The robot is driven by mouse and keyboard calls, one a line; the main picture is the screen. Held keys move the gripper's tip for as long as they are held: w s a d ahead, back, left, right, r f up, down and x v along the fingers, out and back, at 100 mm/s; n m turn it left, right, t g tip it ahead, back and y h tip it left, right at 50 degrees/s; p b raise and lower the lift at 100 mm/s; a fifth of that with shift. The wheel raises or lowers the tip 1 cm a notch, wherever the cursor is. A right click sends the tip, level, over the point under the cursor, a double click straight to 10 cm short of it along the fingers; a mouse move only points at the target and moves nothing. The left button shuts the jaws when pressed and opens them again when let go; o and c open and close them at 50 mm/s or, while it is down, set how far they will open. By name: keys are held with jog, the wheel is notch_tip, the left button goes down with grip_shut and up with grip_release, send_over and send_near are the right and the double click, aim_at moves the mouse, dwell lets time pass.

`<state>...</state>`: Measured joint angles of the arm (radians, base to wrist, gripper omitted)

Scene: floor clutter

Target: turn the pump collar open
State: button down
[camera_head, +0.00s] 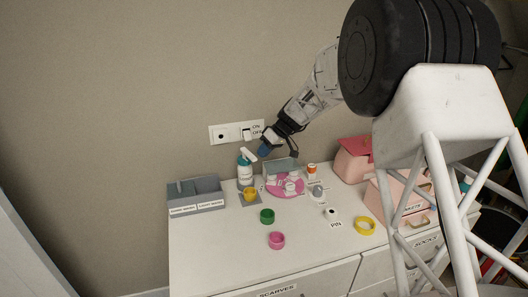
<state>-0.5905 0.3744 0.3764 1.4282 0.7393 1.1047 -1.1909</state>
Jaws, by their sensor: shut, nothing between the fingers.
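A pump bottle (245,172) with a teal body, a pale label and a white pump head stands upright at the back of the white dresser top, near the wall. Its collar is too small to make out clearly. My gripper (265,150) reaches down from the upper right, with dark blue tips just right of the pump head. The gripper is shut and empty. Whether it touches the pump head cannot be told from this view.
A grey labelled box (195,205) stands left of the bottle. A pink round tray (272,190) with small white pieces lies to its right. A switch plate (236,132) is behind.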

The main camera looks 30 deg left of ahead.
jog(key=shift+s+a+m+t+y, duration=0.15)
jog(key=shift+s+m+t+y, duration=0.15)
jog(key=shift+s+m+t, duration=0.6)
jog(key=shift+s+a+m+t+y, duration=0.1)
jog(key=shift+s+m+t+y, duration=0.25)
jog(key=shift+s+m, duration=0.95)
jog(key=shift+w, duration=0.3)
jog(key=shift+w+a, duration=0.1)
jog(key=shift+w, duration=0.5)
jog(key=shift+w, duration=0.1)
